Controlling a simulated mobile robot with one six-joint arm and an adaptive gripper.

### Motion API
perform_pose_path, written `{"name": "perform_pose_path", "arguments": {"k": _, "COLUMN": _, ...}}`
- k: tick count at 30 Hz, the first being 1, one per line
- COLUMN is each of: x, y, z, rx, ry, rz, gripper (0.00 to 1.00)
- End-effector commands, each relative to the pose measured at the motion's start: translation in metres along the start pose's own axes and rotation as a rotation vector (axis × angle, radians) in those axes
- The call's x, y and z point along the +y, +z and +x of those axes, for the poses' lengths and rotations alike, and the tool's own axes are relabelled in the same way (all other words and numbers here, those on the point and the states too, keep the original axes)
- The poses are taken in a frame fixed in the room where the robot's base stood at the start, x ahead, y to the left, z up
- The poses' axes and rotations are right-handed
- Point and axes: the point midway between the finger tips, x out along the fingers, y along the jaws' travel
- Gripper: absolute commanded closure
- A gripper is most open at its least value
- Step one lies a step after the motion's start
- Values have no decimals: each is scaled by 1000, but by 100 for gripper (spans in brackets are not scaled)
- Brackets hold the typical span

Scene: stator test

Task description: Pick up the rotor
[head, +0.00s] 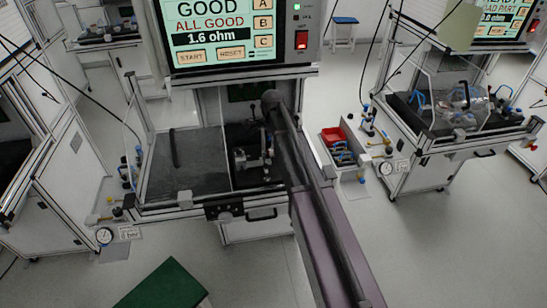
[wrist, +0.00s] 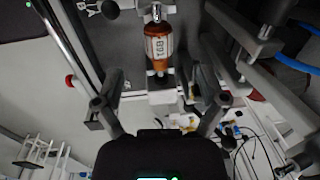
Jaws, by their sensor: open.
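The rotor (wrist: 158,45) is a copper-brown cylinder with a white printed label and a metal shaft end at its top. In the wrist view it lies at the upper middle, in the station's fixture. My gripper (wrist: 160,88) is open, with one finger left and one right of the rotor's lower end, both apart from it. In the head view my arm reaches over the middle test station (head: 185,165), where the rotor cannot be made out.
The station's screen (head: 212,32) reads GOOD, ALL GOOD, 1.6 ohm. Fixture clamps and bars stand close around the rotor. A red bin (head: 333,136) stands to the right. Another station (head: 430,138) is at the right, and a green block (head: 163,285) is at the front.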

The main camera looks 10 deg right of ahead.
Motion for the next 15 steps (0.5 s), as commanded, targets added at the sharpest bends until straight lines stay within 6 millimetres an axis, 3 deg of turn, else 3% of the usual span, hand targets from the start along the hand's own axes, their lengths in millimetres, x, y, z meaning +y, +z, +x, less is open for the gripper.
{"name": "perform_pose_path", "arguments": {"k": 6, "x": 0, "y": 0, "z": 16, "rx": 0, "ry": 0, "rz": 0, "gripper": 9}}
{"name": "perform_pose_path", "arguments": {"k": 15, "x": 0, "y": 0, "z": 18, "rx": 0, "ry": 0, "rz": -1, "gripper": 9}}
